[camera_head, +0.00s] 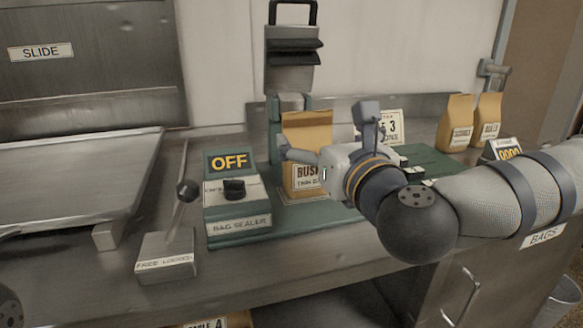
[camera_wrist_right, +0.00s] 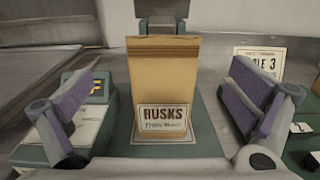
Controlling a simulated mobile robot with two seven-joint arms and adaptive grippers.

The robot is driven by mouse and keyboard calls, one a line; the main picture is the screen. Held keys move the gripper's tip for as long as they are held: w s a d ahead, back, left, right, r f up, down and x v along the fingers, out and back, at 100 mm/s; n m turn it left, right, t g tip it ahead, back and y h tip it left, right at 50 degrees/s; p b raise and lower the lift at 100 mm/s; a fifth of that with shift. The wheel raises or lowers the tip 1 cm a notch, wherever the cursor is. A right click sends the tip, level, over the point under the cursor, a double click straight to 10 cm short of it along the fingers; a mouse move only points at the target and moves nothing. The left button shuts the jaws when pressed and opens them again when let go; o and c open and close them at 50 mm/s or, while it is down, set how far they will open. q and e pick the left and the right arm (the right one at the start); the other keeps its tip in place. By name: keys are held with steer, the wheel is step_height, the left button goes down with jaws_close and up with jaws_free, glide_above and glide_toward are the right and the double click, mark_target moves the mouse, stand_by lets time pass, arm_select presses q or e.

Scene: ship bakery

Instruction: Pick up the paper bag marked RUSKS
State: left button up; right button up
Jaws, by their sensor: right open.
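The brown paper bag marked RUSKS (camera_head: 308,130) stands upright on the green base of the bag sealer, partly hidden by my right gripper in the head view. In the right wrist view the bag (camera_wrist_right: 164,75) stands in the middle, its white label facing me. My right gripper (camera_head: 326,135) is open and empty in front of the bag. In the wrist view its two fingers (camera_wrist_right: 160,105) show one to each side of the bag, with gaps between. I cannot tell how far the bag is from them. My left gripper is not in view.
The sealer's control box (camera_head: 237,205) reads OFF, left of the bag; its tall green post and dark head (camera_head: 292,70) rise behind. A lever block (camera_head: 168,255) is further left. A TABLE 3 card (camera_wrist_right: 262,62) stands right. Two more paper bags (camera_head: 455,125) stand back right.

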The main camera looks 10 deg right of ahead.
mark_target(308, 123)
steer(key=w, duration=0.8)
steer(key=shift+w+d+f, duration=0.1)
steer(key=shift+w+f, duration=0.05)
steer(key=shift+w, duration=0.2)
steer(key=c, duration=1.6)
